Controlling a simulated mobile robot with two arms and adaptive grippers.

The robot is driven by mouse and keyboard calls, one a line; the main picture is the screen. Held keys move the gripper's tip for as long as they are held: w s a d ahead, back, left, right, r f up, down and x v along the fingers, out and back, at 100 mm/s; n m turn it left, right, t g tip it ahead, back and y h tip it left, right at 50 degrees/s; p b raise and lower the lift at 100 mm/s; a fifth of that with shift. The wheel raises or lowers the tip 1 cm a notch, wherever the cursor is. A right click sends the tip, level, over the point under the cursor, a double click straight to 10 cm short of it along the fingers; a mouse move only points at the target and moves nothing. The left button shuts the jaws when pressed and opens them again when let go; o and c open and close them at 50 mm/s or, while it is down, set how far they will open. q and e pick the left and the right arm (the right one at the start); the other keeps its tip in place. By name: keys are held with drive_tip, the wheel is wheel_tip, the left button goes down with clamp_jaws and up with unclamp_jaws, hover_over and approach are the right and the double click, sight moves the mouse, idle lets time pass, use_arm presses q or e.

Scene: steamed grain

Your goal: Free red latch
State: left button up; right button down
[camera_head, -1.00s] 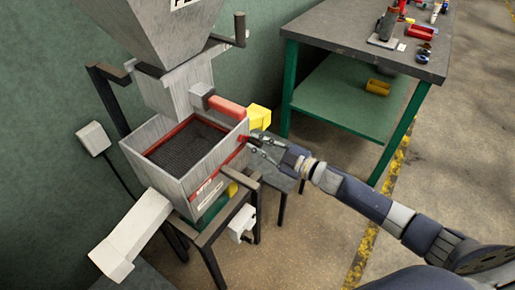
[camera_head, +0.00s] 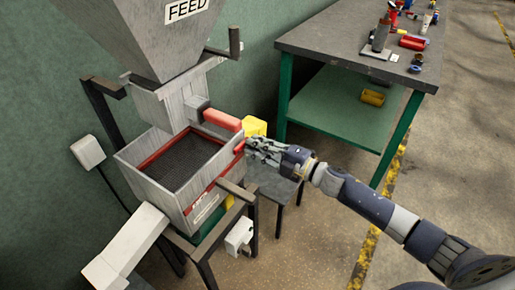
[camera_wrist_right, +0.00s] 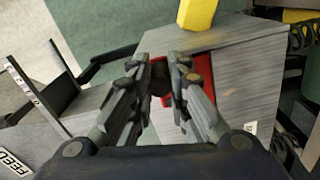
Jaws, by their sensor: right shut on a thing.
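The red latch (camera_head: 239,148) is a small red piece at the upper right corner of the grey screen box (camera_head: 176,197). My right gripper (camera_head: 250,149) reaches it from the right, and its fingers are closed on it. In the right wrist view, the red latch (camera_wrist_right: 203,70) shows between and beyond the fingertips (camera_wrist_right: 172,78), against the grey box wall. The fingers partly hide it, so its exact shape and angle cannot be told. My left gripper is out of view.
A red bar (camera_head: 221,119) with a yellow block (camera_head: 255,127) sits just above the latch. The grey feed hopper (camera_head: 140,35) rises behind. A pale chute (camera_head: 128,248) slopes down left. A workbench (camera_head: 330,38) with tools stands at upper right.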

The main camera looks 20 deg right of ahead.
drive_tip(key=shift+r, duration=0.1)
idle(0.4)
drive_tip(key=c, duration=1.5)
unclamp_jaws()
drive_tip(key=shift+s+d, duration=0.2)
drive_tip(key=v, duration=1.1)
drive_tip(key=shift+s+d, duration=0.15)
drive_tip(key=shift+s, duration=0.05)
